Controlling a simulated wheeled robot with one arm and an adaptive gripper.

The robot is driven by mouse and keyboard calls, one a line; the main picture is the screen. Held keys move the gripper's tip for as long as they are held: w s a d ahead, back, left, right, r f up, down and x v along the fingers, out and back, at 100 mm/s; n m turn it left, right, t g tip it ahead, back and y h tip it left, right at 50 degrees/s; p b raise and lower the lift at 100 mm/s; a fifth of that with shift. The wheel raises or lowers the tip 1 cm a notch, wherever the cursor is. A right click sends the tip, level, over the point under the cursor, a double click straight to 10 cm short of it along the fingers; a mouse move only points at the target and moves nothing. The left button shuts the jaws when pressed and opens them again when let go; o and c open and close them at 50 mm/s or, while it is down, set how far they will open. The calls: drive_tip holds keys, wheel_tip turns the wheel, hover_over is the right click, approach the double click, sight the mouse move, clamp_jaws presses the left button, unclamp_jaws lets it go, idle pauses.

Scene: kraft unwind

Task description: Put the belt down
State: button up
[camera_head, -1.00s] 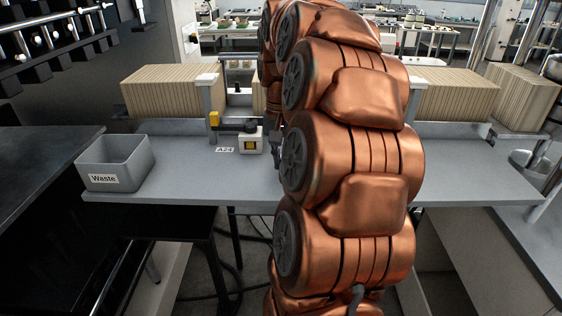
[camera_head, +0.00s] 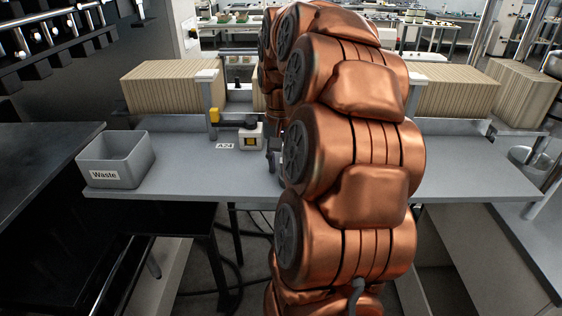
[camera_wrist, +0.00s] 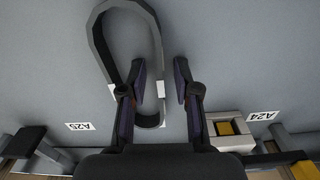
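The belt (camera_wrist: 95,36) is a dark grey loop seen from above in the wrist view, apparently resting on the grey tabletop (camera_wrist: 235,60). My gripper (camera_wrist: 162,72) is open, with its two dark fingers apart. The right side of the loop runs between the fingers without both fingers pressing on it. The left finger covers part of the loop, and the lower end shows between the fingers. In the head view my gripper (camera_head: 273,155) is mostly hidden behind my copper arm, low over the bench, and the belt cannot be made out.
Label A24 (camera_wrist: 263,116) and label A25 (camera_wrist: 79,126) are on the tabletop. A small white device with a yellow square (camera_head: 250,141) stands near my gripper. A grey Waste bin (camera_head: 117,158) is at the bench's left end. Kraft stacks (camera_head: 165,88) stand behind. The bench's right side is clear.

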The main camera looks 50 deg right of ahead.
sight(281, 164)
drive_tip(key=shift+r, duration=0.1)
drive_tip(key=shift+r+p, duration=0.25)
drive_tip(key=shift+p, duration=0.1)
wheel_tip(281, 164, up, 7)
drive_tip(key=shift+r+b, duration=0.15)
drive_tip(key=shift+b, duration=1.05)
drive_tip(key=shift+r, duration=2.2)
